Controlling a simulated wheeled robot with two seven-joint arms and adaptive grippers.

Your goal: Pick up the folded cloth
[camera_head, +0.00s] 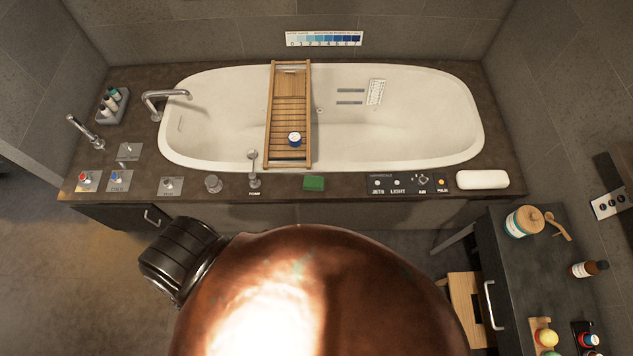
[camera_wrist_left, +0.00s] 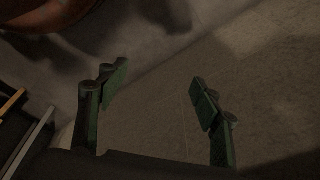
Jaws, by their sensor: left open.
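A small green rectangular piece (camera_head: 314,183), which looks like the folded cloth, lies flat on the front ledge of the bathtub surround in the head view. It sits between the pump spout and the black control panel. My left gripper (camera_wrist_left: 160,100) shows only in the left wrist view. Its two green-padded fingers are spread wide with nothing between them, over bare floor. The cloth is not in the wrist view, so the gripper is away from it. My right gripper is in neither view.
A white bathtub (camera_head: 400,150) with a wooden bath tray (camera_head: 290,90) lies behind the ledge. A black control panel (camera_head: 409,183) and white roll (camera_head: 482,179) are to the cloth's right. A knob (camera_head: 213,183) is left. A dark cabinet (camera_head: 540,270) stands at right.

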